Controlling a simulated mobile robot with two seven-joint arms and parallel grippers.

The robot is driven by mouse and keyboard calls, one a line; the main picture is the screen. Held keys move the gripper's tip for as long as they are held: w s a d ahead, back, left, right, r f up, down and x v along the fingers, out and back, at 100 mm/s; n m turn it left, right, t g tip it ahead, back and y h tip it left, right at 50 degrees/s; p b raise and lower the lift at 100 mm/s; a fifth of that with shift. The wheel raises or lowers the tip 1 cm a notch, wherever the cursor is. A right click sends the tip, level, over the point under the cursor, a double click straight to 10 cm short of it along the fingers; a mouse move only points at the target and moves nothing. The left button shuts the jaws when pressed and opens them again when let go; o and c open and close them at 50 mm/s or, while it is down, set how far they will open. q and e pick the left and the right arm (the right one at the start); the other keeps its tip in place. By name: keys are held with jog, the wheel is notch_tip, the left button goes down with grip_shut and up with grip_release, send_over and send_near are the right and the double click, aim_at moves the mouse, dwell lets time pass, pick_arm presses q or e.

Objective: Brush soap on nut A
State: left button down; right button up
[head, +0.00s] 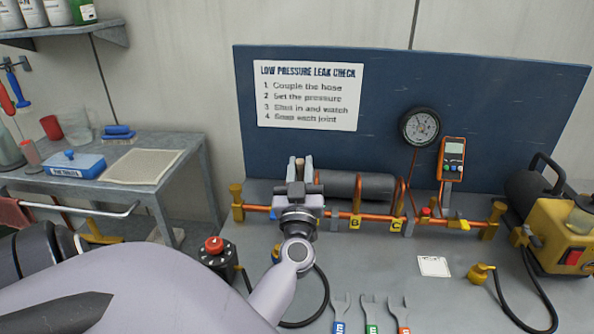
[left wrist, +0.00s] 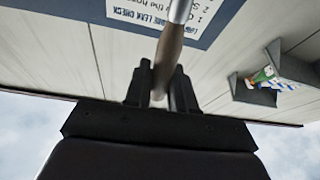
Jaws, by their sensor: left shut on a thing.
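My left gripper (head: 299,178) is at the copper pipe (head: 341,214), near its left part, and is shut on the brush. The brush's wooden handle (left wrist: 168,55) and metal ferrule (left wrist: 180,10) show in the left wrist view, with the handle between the fingers. Its bristles are not visible in either view. Nut A and its tag cannot be made out; my gripper and wrist cover the pipe left of tag B (head: 355,222). Tag C (head: 396,225) hangs further right. Whether the brush touches the pipe cannot be told. My right gripper is not in view.
A grey cylinder (head: 352,186) lies behind the pipe. Several wrenches (head: 372,316) lie at the front. A yellow pump (head: 562,232) stands right. A red-knobbed valve (head: 215,249) stands left.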

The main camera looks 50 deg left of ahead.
pick_arm(q)
jog(key=shift+a+f+n+y, duration=0.3)
jog(key=shift+a+f+y, duration=0.1)
jog(key=shift+a, duration=0.05)
jog(key=w+a+f, duration=0.1)
jog(key=w+f, duration=0.3)
jog(key=w, duration=0.1)
jog(key=shift+a+f+b, duration=0.35)
jog(key=shift+f+b, duration=0.05)
jog(key=shift+b, duration=0.05)
dwell(0.5)
jog(key=s+d+r, duration=0.3)
jog(key=r, duration=0.1)
jog(key=shift+s+d+r+p, duration=0.15)
jog(key=shift+s+r+p, duration=0.25)
jog(key=shift+p, duration=0.05)
dwell(0.4)
